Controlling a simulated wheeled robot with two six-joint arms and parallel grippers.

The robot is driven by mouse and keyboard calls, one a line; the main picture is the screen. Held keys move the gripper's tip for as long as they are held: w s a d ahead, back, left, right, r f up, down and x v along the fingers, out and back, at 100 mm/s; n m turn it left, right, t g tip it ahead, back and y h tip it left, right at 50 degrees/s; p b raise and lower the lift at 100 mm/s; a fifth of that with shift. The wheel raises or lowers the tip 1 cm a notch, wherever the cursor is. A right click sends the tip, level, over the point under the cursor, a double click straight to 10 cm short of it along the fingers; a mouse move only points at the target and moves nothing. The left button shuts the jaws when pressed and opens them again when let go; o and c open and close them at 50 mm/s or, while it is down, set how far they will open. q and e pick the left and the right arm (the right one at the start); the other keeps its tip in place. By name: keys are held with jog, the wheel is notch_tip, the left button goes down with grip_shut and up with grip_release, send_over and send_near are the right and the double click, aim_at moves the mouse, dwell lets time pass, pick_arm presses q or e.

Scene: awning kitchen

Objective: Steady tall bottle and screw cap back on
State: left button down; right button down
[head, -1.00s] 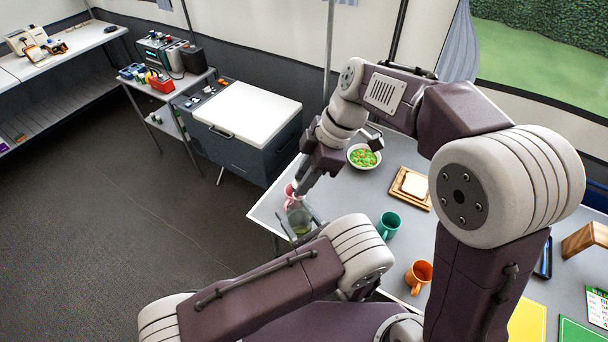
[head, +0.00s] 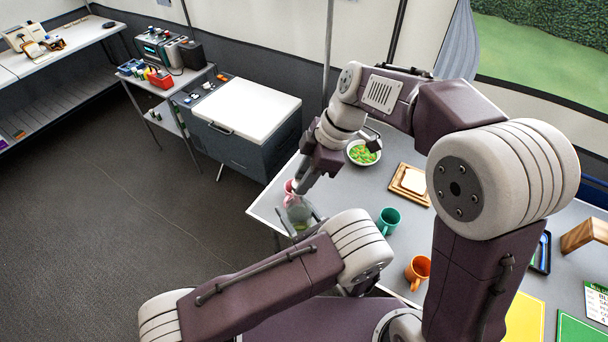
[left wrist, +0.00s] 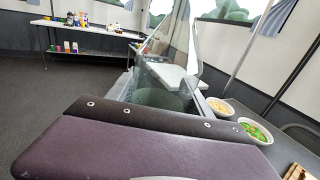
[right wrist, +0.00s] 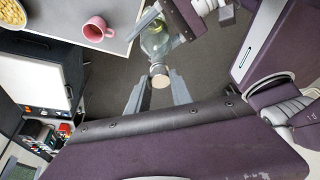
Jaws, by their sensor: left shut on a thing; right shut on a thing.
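The tall clear greenish bottle (head: 300,215) is at the near left corner of the table, partly hidden by my arms. My left gripper (head: 299,228) is shut around its body. The bottle's glass (left wrist: 160,98) fills the middle of the left wrist view. In the right wrist view the bottle (right wrist: 154,42) has its neck toward my right gripper (right wrist: 160,84). A pale beige round cap (right wrist: 160,78) is between that gripper's fingers, at the neck's end. I cannot tell how far it is threaded. In the head view my right gripper (head: 301,186) is above the bottle.
A pink mug (right wrist: 95,29) stands close to the bottle on the table. A salad bowl (head: 363,152), a bread board (head: 409,184), a teal mug (head: 388,221) and an orange mug (head: 418,271) are farther right. The table's edge is near, with open floor (head: 120,230) beyond it.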

jog(key=shift+f, duration=0.2)
jog(key=m, duration=0.1)
jog(key=m+t, duration=0.1)
jog(key=m, duration=0.2)
jog(key=shift+s+m+t, duration=0.25)
jog(key=shift+m+t, duration=0.05)
jog(key=shift+m, duration=0.1)
jog(key=m, duration=0.1)
jog(key=m+t+h, duration=0.1)
jog(key=m, duration=0.1)
jog(key=shift+s+a, duration=0.1)
jog(key=shift+s, duration=0.2)
jog(key=shift+m+t, duration=0.3)
jog(key=shift+m, duration=0.3)
jog(key=shift+w+m, duration=0.15)
jog(key=shift+m, duration=0.25)
jog(key=c, duration=1.1)
grip_release()
jog(key=shift+c, duration=0.2)
